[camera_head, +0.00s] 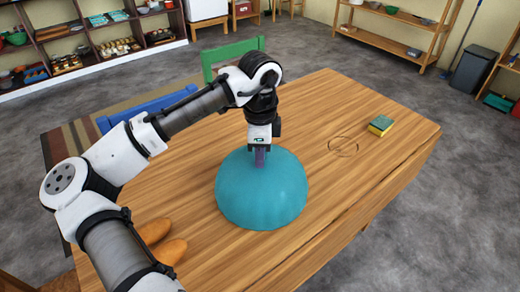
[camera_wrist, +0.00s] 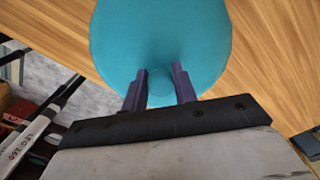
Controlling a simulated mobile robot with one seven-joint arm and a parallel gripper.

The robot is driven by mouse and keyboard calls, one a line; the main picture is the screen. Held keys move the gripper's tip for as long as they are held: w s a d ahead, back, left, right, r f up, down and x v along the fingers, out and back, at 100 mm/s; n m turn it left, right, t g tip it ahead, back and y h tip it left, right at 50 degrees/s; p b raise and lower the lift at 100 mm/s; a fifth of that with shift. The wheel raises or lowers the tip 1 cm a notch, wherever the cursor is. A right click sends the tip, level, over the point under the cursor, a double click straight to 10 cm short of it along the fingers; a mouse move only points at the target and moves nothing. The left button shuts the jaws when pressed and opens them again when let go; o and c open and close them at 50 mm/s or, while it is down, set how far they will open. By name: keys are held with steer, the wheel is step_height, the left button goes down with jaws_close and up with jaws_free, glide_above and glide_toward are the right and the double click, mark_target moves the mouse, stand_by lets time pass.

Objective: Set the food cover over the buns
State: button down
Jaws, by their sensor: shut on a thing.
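The food cover (camera_head: 262,200) is a teal dome near the middle of the wooden table. It also fills the upper middle of the wrist view (camera_wrist: 160,35). I cannot tell whether the rim touches the table. The buns (camera_head: 171,252) are orange-brown and lie to the left and nearer, outside the cover, partly hidden behind my arm.
A green and yellow sponge (camera_head: 381,125) lies on the right of the table (camera_head: 330,100), near a faint ring mark (camera_head: 343,147). A green chair (camera_head: 233,52) and a blue chair (camera_head: 150,107) stand at the far side. The table right of the cover is mostly clear.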

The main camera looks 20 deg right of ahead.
steer(key=c, duration=1)
jaws_free()
steer(key=shift+c, duration=0.2)
steer(key=shift+r, duration=0.1)
step_height(320, 180, up, 14)
